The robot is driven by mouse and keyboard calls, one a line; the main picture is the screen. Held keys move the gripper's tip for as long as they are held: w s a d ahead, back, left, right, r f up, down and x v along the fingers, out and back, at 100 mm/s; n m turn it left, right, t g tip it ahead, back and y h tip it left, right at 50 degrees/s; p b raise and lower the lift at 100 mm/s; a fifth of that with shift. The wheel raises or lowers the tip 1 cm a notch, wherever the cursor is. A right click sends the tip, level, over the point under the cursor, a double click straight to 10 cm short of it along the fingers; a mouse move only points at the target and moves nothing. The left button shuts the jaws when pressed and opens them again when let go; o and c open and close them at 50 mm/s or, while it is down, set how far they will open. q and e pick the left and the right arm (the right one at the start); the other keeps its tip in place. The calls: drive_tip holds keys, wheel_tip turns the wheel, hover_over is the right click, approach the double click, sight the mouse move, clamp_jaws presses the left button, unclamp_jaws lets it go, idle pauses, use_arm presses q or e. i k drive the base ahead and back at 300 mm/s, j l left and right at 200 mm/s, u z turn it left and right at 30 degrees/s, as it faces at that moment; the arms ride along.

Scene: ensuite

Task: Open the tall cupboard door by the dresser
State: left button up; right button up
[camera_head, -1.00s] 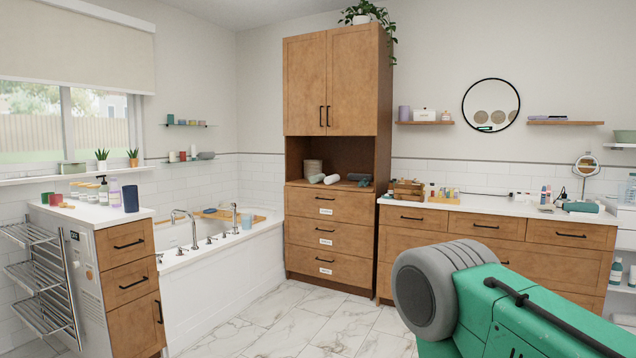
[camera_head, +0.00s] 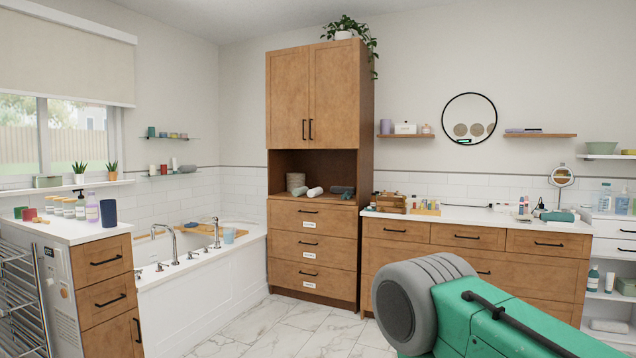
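The tall wooden cupboard (camera_head: 364,200) stands between the bathtub and the long dresser (camera_head: 400,247). Its upper part has two doors side by side, a left door (camera_head: 287,100) and a right door (camera_head: 334,92). Both are shut. Each has a dark vertical handle near the middle seam, the left handle (camera_head: 304,129) and the right handle (camera_head: 311,129). Below is an open niche with rolled towels, then several labelled drawers. A green and grey arm link of mine fills the lower right, apart from the cupboard in the picture. Neither gripper is in view.
The marble floor (camera_head: 300,325) before the cupboard is clear. A bathtub (camera_head: 205,290) lies left of it, and a counter with drawers (camera_head: 106,262) and a towel rack (camera_head: 18,290) stand at the left. A potted plant (camera_head: 345,30) trails from the cupboard top.

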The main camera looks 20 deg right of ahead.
sight(335, 110)
drive_tip(key=i+l+z, duration=0.25)
drive_tip(key=i, duration=0.4)
drive_tip(key=i+z, duration=0.25)
drive_tip(key=i, duration=2.7)
